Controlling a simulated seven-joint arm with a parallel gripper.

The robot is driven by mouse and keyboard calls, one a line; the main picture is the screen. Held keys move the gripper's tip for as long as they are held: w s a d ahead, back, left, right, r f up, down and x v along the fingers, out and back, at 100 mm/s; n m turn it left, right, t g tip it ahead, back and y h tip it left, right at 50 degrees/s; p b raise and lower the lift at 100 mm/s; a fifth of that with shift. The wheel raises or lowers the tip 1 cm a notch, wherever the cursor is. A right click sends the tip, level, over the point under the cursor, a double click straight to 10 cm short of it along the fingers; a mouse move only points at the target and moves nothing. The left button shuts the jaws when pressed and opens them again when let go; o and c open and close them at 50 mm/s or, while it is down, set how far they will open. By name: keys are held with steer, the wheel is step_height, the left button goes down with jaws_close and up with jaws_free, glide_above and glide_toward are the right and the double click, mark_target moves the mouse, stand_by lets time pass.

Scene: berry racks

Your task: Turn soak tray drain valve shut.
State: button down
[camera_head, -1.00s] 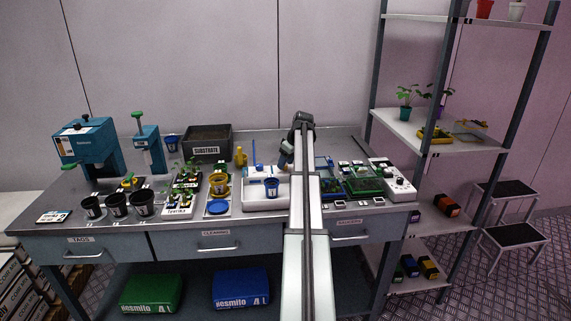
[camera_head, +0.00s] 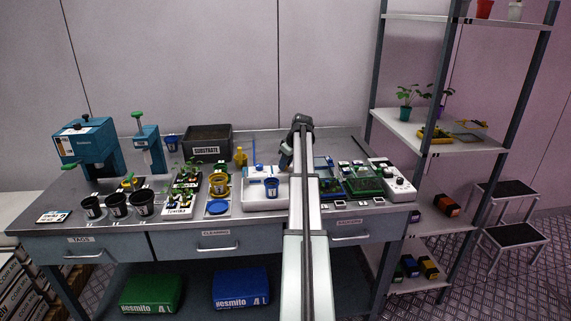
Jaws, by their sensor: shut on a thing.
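The soak tray (camera_head: 255,203) is a shallow white tray on the middle of the bench, with a blue pot (camera_head: 272,188) standing in it. A thin blue upright piece (camera_head: 254,152) rises at its back left. My gripper (camera_head: 284,164) is at the tray's back right corner, pointing down, small and dark in the view. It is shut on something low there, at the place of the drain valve. The valve itself is hidden by my gripper and arm, so its angle cannot be seen.
My arm crosses the bench just right of the tray. Left of it stand a yellow pot (camera_head: 220,183), a blue disc (camera_head: 217,208) and a yellow object (camera_head: 240,157). A substrate bin (camera_head: 207,151) is behind. Right are a green tray (camera_head: 366,186) and a white device (camera_head: 398,184).

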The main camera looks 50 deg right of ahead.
steer(key=shift+m, duration=0.3)
steer(key=m+h, duration=0.1)
steer(key=m, duration=0.2)
steer(key=shift+a, duration=0.15)
steer(key=m+g+h, duration=0.1)
steer(key=m+h, duration=0.1)
steer(key=m, duration=0.3)
steer(key=shift+w+a, duration=0.1)
steer(key=m, duration=0.2)
steer(key=m+g+h, duration=0.1)
steer(key=m, duration=0.1)
steer(key=shift+w+m+g, duration=0.15)
steer(key=shift+m+g, duration=0.15)
steer(key=shift+m, duration=0.1)
steer(key=m, duration=0.2)
steer(key=m+g, duration=0.1)
steer(key=m, duration=0.1)
steer(key=shift+w+g, duration=0.1)
steer(key=shift+g, duration=0.2)
steer(key=shift+m, duration=0.4)
steer(key=c, duration=0.9)
jaws_free()
